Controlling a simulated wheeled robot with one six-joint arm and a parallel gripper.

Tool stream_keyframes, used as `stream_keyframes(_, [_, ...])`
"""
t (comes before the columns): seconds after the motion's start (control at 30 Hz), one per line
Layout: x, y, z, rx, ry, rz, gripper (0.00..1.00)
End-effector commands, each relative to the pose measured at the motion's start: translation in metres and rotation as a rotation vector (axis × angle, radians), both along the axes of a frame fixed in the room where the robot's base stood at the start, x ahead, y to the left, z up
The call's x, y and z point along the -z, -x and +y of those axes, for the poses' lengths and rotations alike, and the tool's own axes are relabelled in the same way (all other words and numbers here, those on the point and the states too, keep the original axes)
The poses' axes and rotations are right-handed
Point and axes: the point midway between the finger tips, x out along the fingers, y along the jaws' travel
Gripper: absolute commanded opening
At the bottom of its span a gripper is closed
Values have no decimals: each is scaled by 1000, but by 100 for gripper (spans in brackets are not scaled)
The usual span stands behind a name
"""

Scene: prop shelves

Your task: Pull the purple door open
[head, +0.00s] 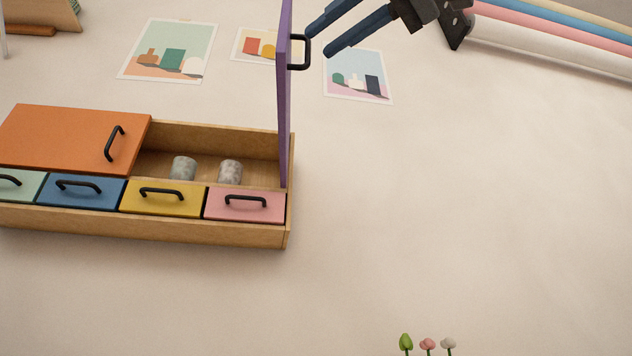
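The purple door (284,100) stands open, seen nearly edge-on at the right end of the wooden cabinet (200,232). Its black handle (305,52) sticks out to the right near the top of the picture. The compartment beside it is exposed and holds two speckled grey cups (183,168) (230,171). My gripper (316,42) is just right of the handle, its two blue fingers spread apart with a gap between them. It looks open and empty. Whether a fingertip touches the handle I cannot tell.
A closed orange door (60,138) covers the cabinet's left part. Green, blue (80,190), yellow (162,197) and pink (245,204) drawer fronts run along the front. Prints (358,75) lie behind, coloured rolls (550,45) at upper right. The right side is clear; small flowers (428,345) show at bottom.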

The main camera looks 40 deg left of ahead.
Motion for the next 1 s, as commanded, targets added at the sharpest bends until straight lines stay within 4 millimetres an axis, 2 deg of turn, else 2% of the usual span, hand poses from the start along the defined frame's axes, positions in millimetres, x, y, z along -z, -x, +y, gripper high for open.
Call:
stream_keyframes(0.2, [-2,2,-23,5,-5,-1,26])
stream_keyframes(0.4, [-2,4,-33,3,-6,-3,26])
stream_keyframes(1.0, [-3,5,-35,0,-7,-4,26])
